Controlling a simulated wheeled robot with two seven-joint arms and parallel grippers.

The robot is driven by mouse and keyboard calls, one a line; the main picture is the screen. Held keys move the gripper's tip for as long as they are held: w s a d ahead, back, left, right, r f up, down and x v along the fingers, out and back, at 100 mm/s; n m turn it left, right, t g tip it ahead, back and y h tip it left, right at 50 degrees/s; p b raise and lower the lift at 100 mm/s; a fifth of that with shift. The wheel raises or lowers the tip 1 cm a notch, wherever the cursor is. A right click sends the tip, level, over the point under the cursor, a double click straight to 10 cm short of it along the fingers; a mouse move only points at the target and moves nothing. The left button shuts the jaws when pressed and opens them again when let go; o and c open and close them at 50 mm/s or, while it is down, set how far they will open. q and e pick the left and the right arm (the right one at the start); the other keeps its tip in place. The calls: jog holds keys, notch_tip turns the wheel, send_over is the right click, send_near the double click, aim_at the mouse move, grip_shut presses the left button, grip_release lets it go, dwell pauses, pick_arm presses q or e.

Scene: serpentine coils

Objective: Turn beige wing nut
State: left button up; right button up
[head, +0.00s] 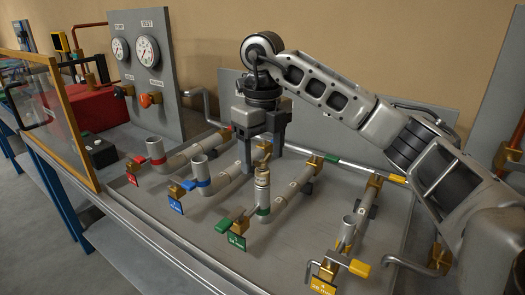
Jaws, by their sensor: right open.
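A small beige-brown piece, seemingly the wing nut (263,164), sits on top of the upright pipe stub (262,188) with the green band. My right gripper (263,150) points straight down above this stub. Its two fingers are apart, one to the left and one to the right of the beige piece in the picture. Nothing shows held between them. I cannot tell whether a finger touches the piece. My left gripper is not in view.
Other upright stubs have a red band (156,150), a blue band (200,172) and a yellow band (349,232). A gauge panel (147,75) stands at the back left, near a red box (98,108). A framed clear panel (52,118) stands at the left edge.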

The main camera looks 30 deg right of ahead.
jog(key=c, duration=1)
jog(key=shift+n, duration=0.3)
jog(key=n, duration=0.3)
jog(key=shift+n, duration=0.4)
jog(key=n, duration=1.4)
jog(key=shift+f, duration=0.15)
jog(key=shift+s+a+f+n, duration=0.1)
jog(key=shift+n, duration=0.2)
